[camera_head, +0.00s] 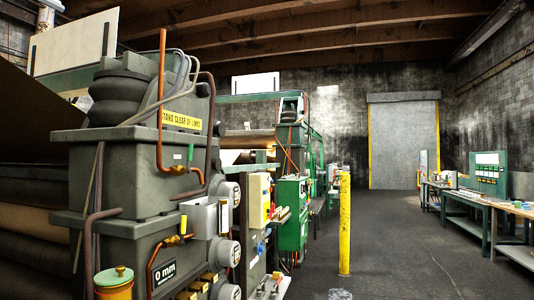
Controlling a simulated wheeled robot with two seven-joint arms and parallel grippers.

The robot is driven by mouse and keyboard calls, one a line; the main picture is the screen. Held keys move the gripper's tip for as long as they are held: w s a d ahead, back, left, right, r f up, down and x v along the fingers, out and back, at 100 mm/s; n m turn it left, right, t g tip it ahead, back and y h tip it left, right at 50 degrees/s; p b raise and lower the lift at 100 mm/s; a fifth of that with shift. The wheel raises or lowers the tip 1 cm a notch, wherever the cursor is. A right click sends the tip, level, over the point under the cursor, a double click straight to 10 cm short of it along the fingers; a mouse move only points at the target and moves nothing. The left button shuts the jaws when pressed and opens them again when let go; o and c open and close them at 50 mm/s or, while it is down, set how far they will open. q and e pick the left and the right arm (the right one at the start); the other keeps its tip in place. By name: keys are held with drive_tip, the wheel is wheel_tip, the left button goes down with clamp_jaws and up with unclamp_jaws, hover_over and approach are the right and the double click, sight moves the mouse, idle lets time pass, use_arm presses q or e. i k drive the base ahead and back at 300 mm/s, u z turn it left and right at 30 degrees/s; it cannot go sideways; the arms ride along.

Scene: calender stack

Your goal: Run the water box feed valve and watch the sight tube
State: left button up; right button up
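Neither of my grippers is in view. I cannot tell which fitting is the water box feed valve. A small valve with a green lever (190,153) sits on a copper pipe (161,95) on the near grey machine stand (130,175). Lower on the same stand, a brass valve (182,226) joins another copper pipe (151,262). A blue fitting (260,247) shows further along the machine row. I cannot make out a sight tube for certain.
A yellow bollard (344,222) stands beside the machine row. A green cabinet (291,212) and a yellow box (259,200) are on the machine side. Workbenches (466,197) line the right wall. The dark floor between is clear up to the shutter door (403,145).

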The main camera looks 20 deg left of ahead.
sight(189, 170)
drive_tip(key=z, duration=0.15)
drive_tip(key=i, duration=2.35)
drive_tip(key=u, duration=3.35)
